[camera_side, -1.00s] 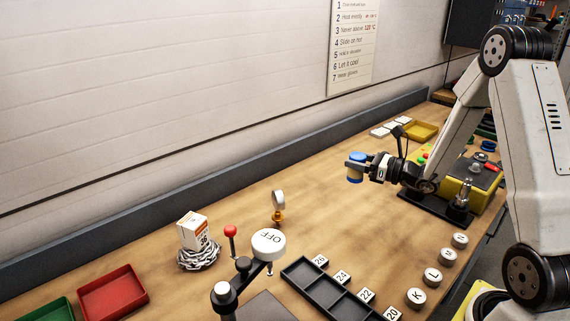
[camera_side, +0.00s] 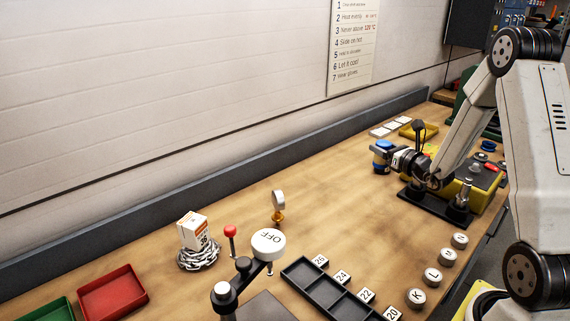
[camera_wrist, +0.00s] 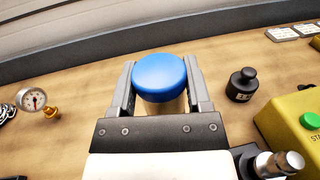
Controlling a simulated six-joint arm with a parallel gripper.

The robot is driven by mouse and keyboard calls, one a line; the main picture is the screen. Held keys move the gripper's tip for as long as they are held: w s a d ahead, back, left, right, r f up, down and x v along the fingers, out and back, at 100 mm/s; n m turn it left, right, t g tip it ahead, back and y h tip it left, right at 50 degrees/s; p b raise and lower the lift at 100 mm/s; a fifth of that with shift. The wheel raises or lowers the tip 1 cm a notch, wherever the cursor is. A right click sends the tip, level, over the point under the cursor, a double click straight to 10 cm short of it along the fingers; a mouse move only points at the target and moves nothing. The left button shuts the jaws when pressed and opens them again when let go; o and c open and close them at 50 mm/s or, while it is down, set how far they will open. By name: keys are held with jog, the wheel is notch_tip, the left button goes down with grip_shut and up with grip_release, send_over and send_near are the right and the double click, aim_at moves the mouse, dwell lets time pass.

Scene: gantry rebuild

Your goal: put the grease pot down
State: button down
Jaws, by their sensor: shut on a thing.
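The grease pot (camera_side: 381,158) has a blue lid and a paler body below it. My gripper (camera_side: 383,158) is shut on it, with one finger on each side. In the wrist view the blue lid of the grease pot (camera_wrist: 159,78) sits between the two fingers of my gripper (camera_wrist: 159,85), and its body is mostly hidden under the lid. The pot looks upright, over or close to the wooden bench (camera_side: 330,190). I cannot tell whether its base touches the wood.
A yellow box with a green button (camera_wrist: 310,121) is farther right. A gauge (camera_wrist: 32,101) stands at left. A yellow tray (camera_side: 424,131) lies behind.

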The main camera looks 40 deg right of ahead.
jog(key=shift+w+d+f, duration=1)
jog(key=shift+w+f, duration=0.55)
jog(key=shift+w, duration=0.4)
jog(key=shift+w+d+f, duration=0.95)
jog(key=shift+w+f, duration=0.55)
jog(key=shift+w, duration=0.45)
jog(key=shift+w+d+f, duration=1)
jog(key=shift+w+f, duration=0.55)
jog(key=shift+w, duration=0.4)
jog(key=shift+w+f, duration=0.1)
jog(key=shift+w+f, duration=0.1)
jog(key=shift+f, duration=0.1)
jog(key=shift+d+f, duration=0.1)
jog(key=shift+f, duration=1.45)
jog(key=shift+c, duration=0.2)
grip_release()
jog(key=shift+f, duration=0.15)
